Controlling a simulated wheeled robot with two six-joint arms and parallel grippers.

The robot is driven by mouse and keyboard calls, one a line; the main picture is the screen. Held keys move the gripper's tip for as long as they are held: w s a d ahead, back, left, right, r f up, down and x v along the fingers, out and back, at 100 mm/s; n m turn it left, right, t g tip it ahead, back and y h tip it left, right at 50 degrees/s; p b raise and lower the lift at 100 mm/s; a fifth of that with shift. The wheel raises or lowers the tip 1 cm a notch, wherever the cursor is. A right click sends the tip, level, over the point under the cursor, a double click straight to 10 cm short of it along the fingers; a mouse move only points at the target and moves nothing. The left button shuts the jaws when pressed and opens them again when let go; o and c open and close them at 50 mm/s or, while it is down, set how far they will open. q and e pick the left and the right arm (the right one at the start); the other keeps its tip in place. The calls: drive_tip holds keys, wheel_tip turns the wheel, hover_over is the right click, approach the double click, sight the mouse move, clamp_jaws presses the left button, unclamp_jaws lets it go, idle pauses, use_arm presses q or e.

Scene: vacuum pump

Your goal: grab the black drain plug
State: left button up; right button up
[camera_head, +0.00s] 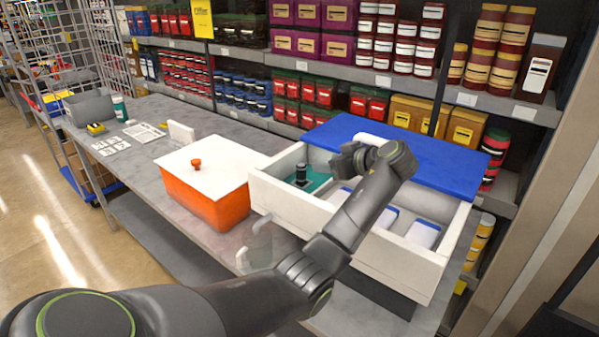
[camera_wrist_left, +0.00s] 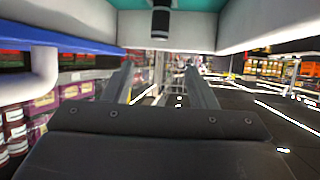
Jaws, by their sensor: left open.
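The black drain plug (camera_head: 301,173) stands upright on a teal mat (camera_head: 318,183) in the left compartment of the open white drawer (camera_head: 292,212). In the left wrist view, which looks upside down, the plug (camera_wrist_left: 160,22) hangs from the top edge, centred between the fingers. My left gripper (camera_head: 340,160) is over the drawer, to the right of the plug in the head view. Its two fingers (camera_wrist_left: 160,75) are spread apart with nothing between them. The plug is apart from the fingers. My right gripper is not in view.
A blue top (camera_head: 420,155) covers the drawer unit behind my gripper. White-and-blue packs (camera_head: 423,235) lie in the right compartment. An orange box with a white lid (camera_head: 207,195) stands left of the drawer. Shelves of jars rise behind. The grey counter's left part is partly clear.

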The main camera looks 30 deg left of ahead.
sight(303, 165)
use_arm(q)
drive_tip(key=p+x, duration=0.2)
drive_tip(key=x, duration=0.2)
drive_tip(key=p+x, duration=0.1)
drive_tip(key=x, duration=0.3)
drive_tip(key=p+x, duration=0.2)
drive_tip(key=x, duration=0.3)
drive_tip(key=shift+d+f+p, duration=0.15)
drive_tip(key=shift+f+p, duration=0.15)
drive_tip(key=shift+p, duration=0.05)
drive_tip(key=c, duration=1.1)
